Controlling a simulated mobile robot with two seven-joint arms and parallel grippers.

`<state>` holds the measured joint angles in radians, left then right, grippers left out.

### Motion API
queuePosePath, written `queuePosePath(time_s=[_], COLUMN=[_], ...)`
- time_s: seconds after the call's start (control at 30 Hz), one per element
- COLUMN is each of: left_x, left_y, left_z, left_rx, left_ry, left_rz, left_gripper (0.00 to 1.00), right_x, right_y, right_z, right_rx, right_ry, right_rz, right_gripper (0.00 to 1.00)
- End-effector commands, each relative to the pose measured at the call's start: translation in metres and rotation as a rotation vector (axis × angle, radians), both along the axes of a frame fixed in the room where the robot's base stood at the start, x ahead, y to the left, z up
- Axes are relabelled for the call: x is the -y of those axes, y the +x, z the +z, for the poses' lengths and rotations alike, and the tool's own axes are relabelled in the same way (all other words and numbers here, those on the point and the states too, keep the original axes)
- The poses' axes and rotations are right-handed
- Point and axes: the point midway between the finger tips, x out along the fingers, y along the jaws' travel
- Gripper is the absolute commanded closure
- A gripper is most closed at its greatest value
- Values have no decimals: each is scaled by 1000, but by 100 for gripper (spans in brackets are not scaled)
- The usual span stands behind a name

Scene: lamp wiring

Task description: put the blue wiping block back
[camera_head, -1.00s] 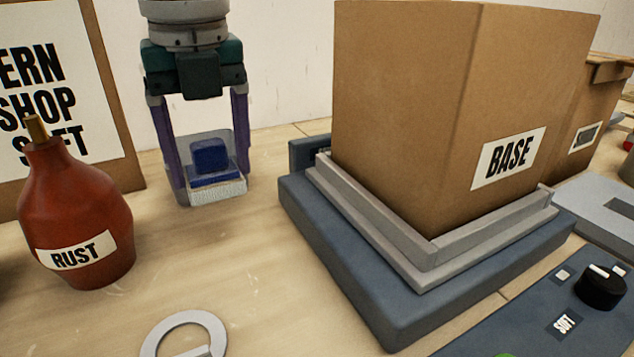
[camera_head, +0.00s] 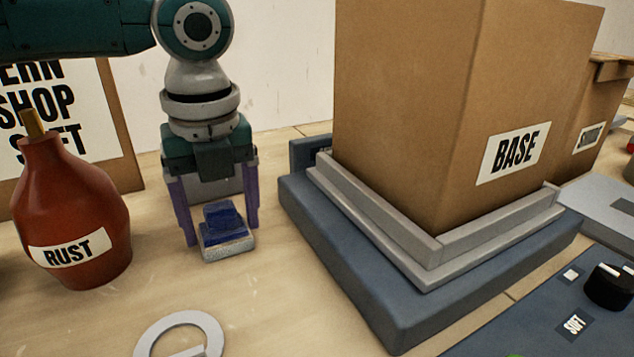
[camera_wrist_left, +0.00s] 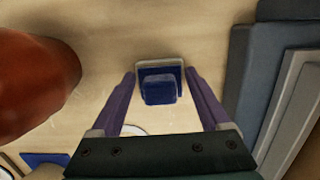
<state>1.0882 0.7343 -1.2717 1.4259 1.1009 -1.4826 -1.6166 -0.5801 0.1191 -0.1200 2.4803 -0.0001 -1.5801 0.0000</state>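The blue wiping block (camera_head: 223,220) has a pale pad underneath and sits upright between the purple fingers of my left gripper (camera_head: 220,234), low over the wooden table. Whether the pad touches the table I cannot tell. My right gripper is not in view.
A red RUST bottle (camera_head: 72,215) stands to the left. A BASE carton (camera_head: 420,110) sits in a grey frame (camera_head: 385,240) on a blue stand (camera_head: 340,285) to the right. A grey ring (camera_head: 150,340) lies in front. Bare table surrounds the block.

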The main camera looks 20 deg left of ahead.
Motion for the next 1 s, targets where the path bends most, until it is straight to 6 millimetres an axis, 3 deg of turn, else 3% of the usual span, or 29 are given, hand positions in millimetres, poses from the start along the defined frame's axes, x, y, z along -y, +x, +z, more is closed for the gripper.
queuePosePath(time_s=[0.17, 0.47, 1.0], left_x=[0, 1, 11], left_y=[0, 0, -7], left_z=[0, 5, 108], left_rx=[0, 1, 2], left_ry=[0, -1, -2], left_rz=[0, -1, -1], left_gripper=[0, 0, 0], right_x=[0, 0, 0], right_y=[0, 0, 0], right_z=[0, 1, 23], right_rx=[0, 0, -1], right_ry=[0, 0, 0], right_rz=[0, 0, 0], right_gripper=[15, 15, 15])
